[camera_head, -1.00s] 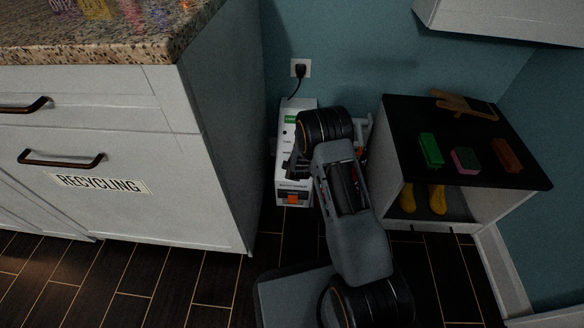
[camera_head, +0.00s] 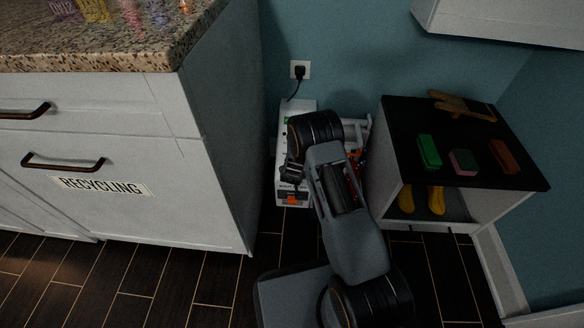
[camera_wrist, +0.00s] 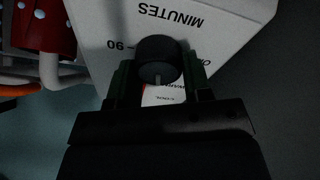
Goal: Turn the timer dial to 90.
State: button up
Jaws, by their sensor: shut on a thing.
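The timer dial (camera_wrist: 158,52) is a dark round knob on a white panel in the wrist view. A pale mark on it shows on its lower side, between my fingers. The printed "90" is left of the dial, "MINUTES" is above it, and both read upside down. My gripper (camera_wrist: 160,82) is shut on the dial, one finger on each side. In the head view the white timer unit (camera_head: 283,190) stands on the floor by the wall, partly hidden by my arm. My gripper (camera_head: 292,172) is at its front, and the dial is hidden there.
A white cabinet (camera_head: 120,200) labelled RECYCLING stands close on the left. A black-topped shelf (camera_head: 400,125) with sponges and a glove stands on the right. A plug (camera_head: 299,72) is in the wall outlet above. A red spotted thing (camera_wrist: 45,25) and white tubing lie beside the panel.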

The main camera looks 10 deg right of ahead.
jog(key=m, duration=0.4)
jog(key=shift+d+r+m+h+p, duration=0.1)
jog(key=shift+r+m+h+p, duration=0.05)
jog(key=shift+m+h+p, duration=0.2)
jog(key=m+g+p, duration=0.1)
jog(key=m, duration=0.4)
jog(key=shift+m+h, duration=0.35)
jog(key=m+p, duration=0.1)
jog(key=m, duration=0.4)
jog(key=shift+m+g, duration=0.3)
jog(key=shift+w+m+g+p, duration=0.15)
jog(key=shift+m+g+p, duration=0.35)
jog(key=shift+m, duration=2)
jog(key=o, duration=0.7)
jog(key=shift+o, duration=1)
jog(key=shift+s, duration=0.2)
